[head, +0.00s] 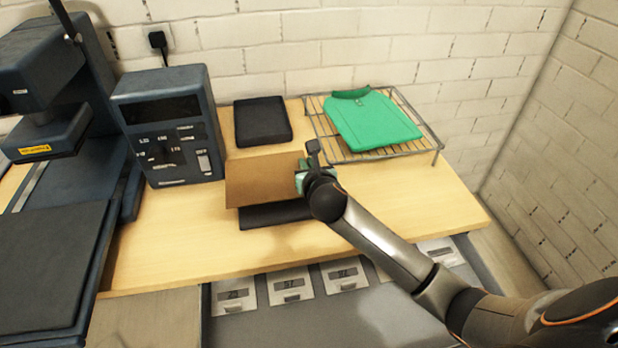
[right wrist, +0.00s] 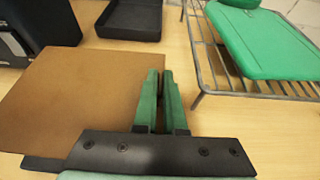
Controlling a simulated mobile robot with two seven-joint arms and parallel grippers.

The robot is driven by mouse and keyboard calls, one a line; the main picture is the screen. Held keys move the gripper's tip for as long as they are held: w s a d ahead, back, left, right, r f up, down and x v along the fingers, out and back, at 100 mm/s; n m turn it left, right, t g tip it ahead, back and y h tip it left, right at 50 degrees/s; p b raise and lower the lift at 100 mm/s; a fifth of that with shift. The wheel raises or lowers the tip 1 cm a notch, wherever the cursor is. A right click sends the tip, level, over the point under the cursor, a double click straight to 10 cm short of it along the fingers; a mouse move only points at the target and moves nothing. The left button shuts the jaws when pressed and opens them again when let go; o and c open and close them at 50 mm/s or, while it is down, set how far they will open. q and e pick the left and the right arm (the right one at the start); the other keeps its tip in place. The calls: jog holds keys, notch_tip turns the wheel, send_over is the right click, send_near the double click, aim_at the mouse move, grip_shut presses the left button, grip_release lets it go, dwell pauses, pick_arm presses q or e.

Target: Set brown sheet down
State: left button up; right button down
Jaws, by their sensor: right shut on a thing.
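The brown sheet (head: 262,180) is a flat tan rectangle over the wooden table, in the middle of the head view. My right gripper (head: 306,178) is shut on its right edge. In the right wrist view the sheet (right wrist: 85,95) spreads to the left of the green fingers of my right gripper (right wrist: 158,80). A dark flat pad (head: 275,214) shows from under the sheet's near edge. I cannot tell whether the sheet touches it. My left gripper is not in view.
A black tray (head: 262,121) lies behind the sheet. A wire rack (head: 437,150) with a folded green shirt (head: 372,118) stands at the back right. A control box (head: 170,125) and a press (head: 50,230) stand left. The table's right front (head: 420,205) is clear.

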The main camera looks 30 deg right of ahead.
jog(key=shift+w+d+f, duration=0.25)
jog(key=shift+d+f, duration=0.15)
jog(key=shift+f, duration=0.2)
notch_tip(320, 180, down, 3)
jog(key=shift+w+d+r+b, duration=0.1)
jog(key=shift+d+r+b, duration=0.05)
jog(key=shift+b, duration=0.4)
jog(key=shift+f, duration=0.3)
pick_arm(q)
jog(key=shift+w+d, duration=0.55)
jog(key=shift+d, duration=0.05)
pick_arm(e)
jog(key=shift+f, duration=0.1)
jog(key=shift+f, duration=0.1)
jog(key=c, duration=1)
grip_release()
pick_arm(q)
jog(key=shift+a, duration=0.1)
